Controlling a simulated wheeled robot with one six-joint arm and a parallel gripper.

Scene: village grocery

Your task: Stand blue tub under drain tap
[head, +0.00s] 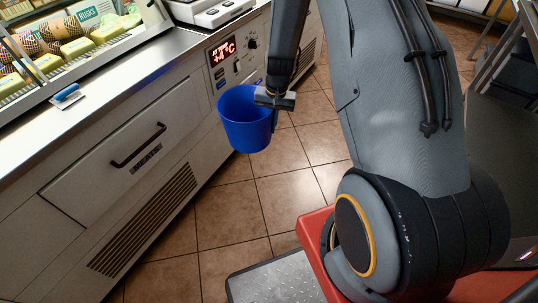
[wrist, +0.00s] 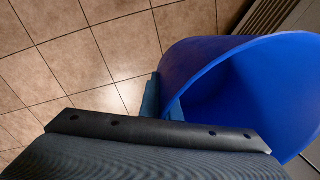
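The blue tub (head: 242,125) hangs in front of the counter in the head view, open side up and apparently above the floor. My gripper (head: 273,112) is at its right-hand rim and looks shut on the tub wall. In the wrist view the tub (wrist: 238,75) fills the right side. The fingertips (wrist: 165,102) sit at its near rim, one outside and one inside. The inside of the tub looks empty. I cannot make out the drain tap in either view.
A white refrigerated counter (head: 130,150) with a drawer handle, a vent grille and a red temperature display (head: 222,52) runs along the left. Scales stand on its top. The tiled floor (head: 225,215) beside it is clear. A grey checkered plate (head: 265,280) lies at the bottom.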

